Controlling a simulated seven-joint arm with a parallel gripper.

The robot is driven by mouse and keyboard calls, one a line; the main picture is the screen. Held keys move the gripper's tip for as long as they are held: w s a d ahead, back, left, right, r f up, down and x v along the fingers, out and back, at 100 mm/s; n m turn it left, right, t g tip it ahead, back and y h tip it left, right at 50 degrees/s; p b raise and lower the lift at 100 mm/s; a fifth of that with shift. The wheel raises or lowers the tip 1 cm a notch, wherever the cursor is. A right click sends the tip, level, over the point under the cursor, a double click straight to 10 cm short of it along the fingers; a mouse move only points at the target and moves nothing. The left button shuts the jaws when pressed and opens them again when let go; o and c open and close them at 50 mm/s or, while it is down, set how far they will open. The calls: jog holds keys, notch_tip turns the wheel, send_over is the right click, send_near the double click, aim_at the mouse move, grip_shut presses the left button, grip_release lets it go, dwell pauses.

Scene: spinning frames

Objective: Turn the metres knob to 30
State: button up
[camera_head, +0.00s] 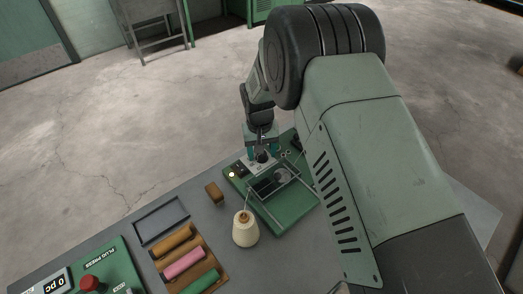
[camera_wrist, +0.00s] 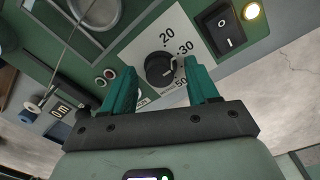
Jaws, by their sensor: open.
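The metres knob (camera_wrist: 160,70) is black and round with a pale pointer mark, set on a white dial plate (camera_wrist: 150,48) printed with 20, 30 and 50. The mark seems to lie on the knob's right side, towards the 30 side; its exact reading is unclear. My gripper (camera_wrist: 159,67) is open, with one teal finger to each side of the knob and gaps visible between. Part of the dial is hidden behind the right finger. In the head view my gripper (camera_head: 263,153) is over the panel of the green machine (camera_head: 290,212).
A black rocker switch (camera_wrist: 225,30) and a lit lamp (camera_wrist: 252,11) are beside the dial. A cream yarn cone (camera_head: 245,232) stands by the machine. Coloured rolls (camera_head: 184,262), an empty tray (camera_head: 160,219) and a plug press (camera_head: 100,265) are on the table to the left.

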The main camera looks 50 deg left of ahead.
notch_tip(320, 180, up, 11)
jog(key=shift+s, duration=0.2)
jog(key=shift+a+f, duration=0.1)
dwell(0.5)
jog(key=w+d+r+m, duration=0.2)
jog(key=w+d+r, duration=0.85)
jog(key=r, duration=0.35)
jog(key=w+d+r+m+t+y, duration=0.1)
jog(key=d+r+m, duration=0.1)
jog(key=d+r, duration=0.45)
jog(key=w+d+r+m+t, duration=0.1)
jog(key=d+r, duration=0.2)
jog(key=d, duration=0.6)
jog(key=s+d+r+m+t, duration=0.1)
jog(key=s+d+r+m, duration=0.2)
jog(key=d, duration=0.6)
jog(key=s+d+r+m+t, duration=0.1)
jog(key=s+d+r, duration=0.25)
jog(key=d, duration=0.45)
jog(key=s+d+m+t, duration=0.1)
jog(key=s+d+m, duration=0.1)
jog(key=s+d, duration=0.8)
jog(key=shift+f+m+h, duration=0.3)
jog(key=shift+m+h, duration=0.1)
